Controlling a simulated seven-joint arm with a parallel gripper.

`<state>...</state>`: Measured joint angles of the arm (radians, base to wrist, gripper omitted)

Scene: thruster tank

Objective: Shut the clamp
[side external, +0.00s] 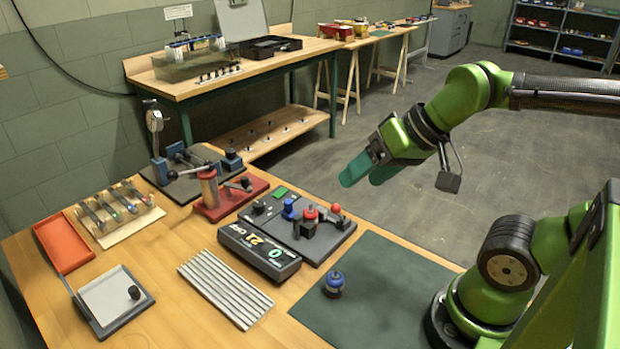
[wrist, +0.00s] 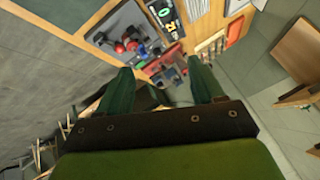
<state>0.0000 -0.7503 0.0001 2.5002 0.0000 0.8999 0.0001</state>
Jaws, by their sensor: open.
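My gripper (side external: 364,176) hangs in the air right of the bench, its green fingers apart and empty; both fingers also show in the wrist view (wrist: 160,76). A clamp-like device on a red base (side external: 243,201), with an upright post and a dark lever arm, stands at the bench's back edge. A dark plate (side external: 210,152) behind it carries a blue block, levers and a dial gauge on a stand. I cannot tell which of these is the clamp or whether it is open. The red base (wrist: 160,62) appears beyond the fingertips in the wrist view, well away from them.
A dark panel (side external: 325,238) with red and blue knobs stands by a display box (side external: 259,252). A green mat (side external: 375,290) holds a blue-topped knob (side external: 334,284). Trays, a slotted rack and grey strips (side external: 225,288) lie left. Air around my gripper is clear.

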